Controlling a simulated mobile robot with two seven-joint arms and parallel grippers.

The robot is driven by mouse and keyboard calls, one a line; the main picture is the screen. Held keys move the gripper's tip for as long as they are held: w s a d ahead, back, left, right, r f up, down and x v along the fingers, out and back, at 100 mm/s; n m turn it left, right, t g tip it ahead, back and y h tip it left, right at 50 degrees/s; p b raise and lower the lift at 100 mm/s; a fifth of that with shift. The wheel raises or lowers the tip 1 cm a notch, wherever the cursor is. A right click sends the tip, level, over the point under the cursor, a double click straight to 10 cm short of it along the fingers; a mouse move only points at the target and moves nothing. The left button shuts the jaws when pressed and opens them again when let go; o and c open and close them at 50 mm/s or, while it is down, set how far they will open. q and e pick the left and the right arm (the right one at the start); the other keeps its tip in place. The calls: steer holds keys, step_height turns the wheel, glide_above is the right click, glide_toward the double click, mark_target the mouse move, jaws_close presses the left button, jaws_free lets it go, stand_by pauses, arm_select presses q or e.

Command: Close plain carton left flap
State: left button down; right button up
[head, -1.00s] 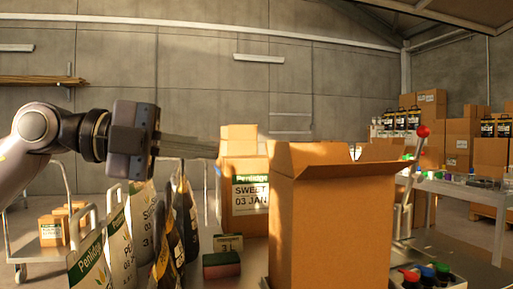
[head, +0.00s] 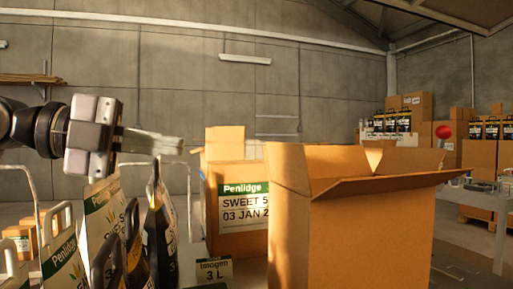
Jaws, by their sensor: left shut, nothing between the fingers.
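The plain carton (head: 365,240) stands open at the front right in the head view, brown and unmarked on the faces I see. Its left flap (head: 288,166) stands roughly upright at the left edge of the top. The near flap (head: 385,185) slopes outward, and other flaps show behind; the inside is hidden. My left gripper (head: 176,145) is at the left, its fingers shut and empty, pointing right toward the carton. It is apart from the flap, with a clear gap in the picture. My right gripper is out of view.
A labelled Penlidge carton (head: 240,205) stands behind and left of the plain carton. Bags with handles (head: 105,215) and dark bags (head: 160,235) stand below my left gripper. A red knob (head: 443,132) shows at right.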

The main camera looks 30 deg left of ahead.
arm_select(q)
steer(key=p, duration=0.3)
glide_toward(282, 150)
steer(key=x, duration=0.5)
steer(key=shift+s+d+f, duration=0.1)
steer(key=shift+f, duration=0.05)
steer(key=shift+w+d, duration=0.45)
steer(key=shift+w, duration=0.1)
